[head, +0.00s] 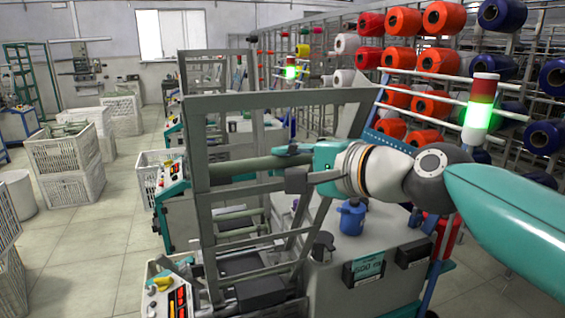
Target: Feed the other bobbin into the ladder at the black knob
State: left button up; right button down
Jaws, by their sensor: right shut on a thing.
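My right gripper (290,166) reaches in from the right, above the machine top, and is shut on one end of a long dark-green bobbin (245,168). The bobbin lies roughly level and runs left, behind the grey upright of the machine's frame. The ladder (307,236) is a slanted grey frame below the gripper, with several similar green bars lower down. A black knob (322,245) is on the machine's near side, beside the ladder. A blue knob-like part (351,217) stands farther right on the machine top. My left gripper is not in view.
The grey machine frame (270,100) rises around the held bobbin. A control panel with coloured buttons (178,300) is at the lower left. A creel of red and blue spools (405,57) stands behind. White crates (65,160) stand left; the aisle floor (95,245) is clear.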

jog(key=shift+w+a+f+b, duration=0.1)
jog(key=shift+w+f+b, duration=0.3)
jog(key=shift+f+b, duration=0.35)
jog(key=shift+f, duration=0.1)
jog(key=c, duration=1)
grip_release()
jog(key=o, duration=0.4)
jog(key=shift+c, duration=0.2)
jog(key=shift+w, duration=0.15)
jog(key=s+d+r+p, duration=0.4)
jog(key=s+d+r, duration=0.1)
jog(key=s+r, duration=0.1)
jog(key=shift+s, duration=0.55)
